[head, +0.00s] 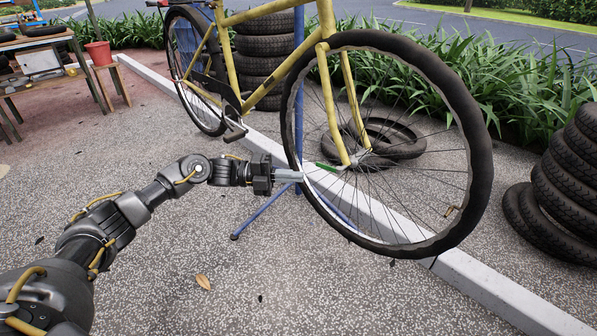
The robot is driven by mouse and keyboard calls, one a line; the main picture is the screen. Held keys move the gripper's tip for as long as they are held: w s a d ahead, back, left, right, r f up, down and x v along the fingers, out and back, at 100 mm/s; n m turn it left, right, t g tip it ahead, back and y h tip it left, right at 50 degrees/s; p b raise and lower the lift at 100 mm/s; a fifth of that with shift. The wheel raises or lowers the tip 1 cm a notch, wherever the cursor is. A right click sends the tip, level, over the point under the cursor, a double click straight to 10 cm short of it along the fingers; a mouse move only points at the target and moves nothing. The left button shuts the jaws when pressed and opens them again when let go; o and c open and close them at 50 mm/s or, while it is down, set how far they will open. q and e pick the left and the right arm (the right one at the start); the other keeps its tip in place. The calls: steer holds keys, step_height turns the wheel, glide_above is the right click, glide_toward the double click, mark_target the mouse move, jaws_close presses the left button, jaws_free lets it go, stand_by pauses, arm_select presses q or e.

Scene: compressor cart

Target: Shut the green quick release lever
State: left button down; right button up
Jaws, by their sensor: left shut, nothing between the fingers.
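The green quick release lever (327,168) is at the front wheel's hub, by the lower end of the yellow fork (336,120). It points left from the hub, towards my gripper. My left gripper (300,174) is shut and empty, with its fingertips at the front wheel's left rim. The tips are just left of the lever's free end; I cannot tell whether they touch the lever or the wheel. The front wheel (483,150) belongs to a yellow bicycle held off the ground. My right gripper is not in view.
A blue stand (262,211) supports the bicycle, its legs spread on the paving. A pale kerb (480,285) runs diagonally beneath. Tyre stacks stand behind (264,47) and at right (570,185). A wooden table (40,43) is at upper left.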

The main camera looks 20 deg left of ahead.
arm_select(q)
steer(key=a, duration=0.9)
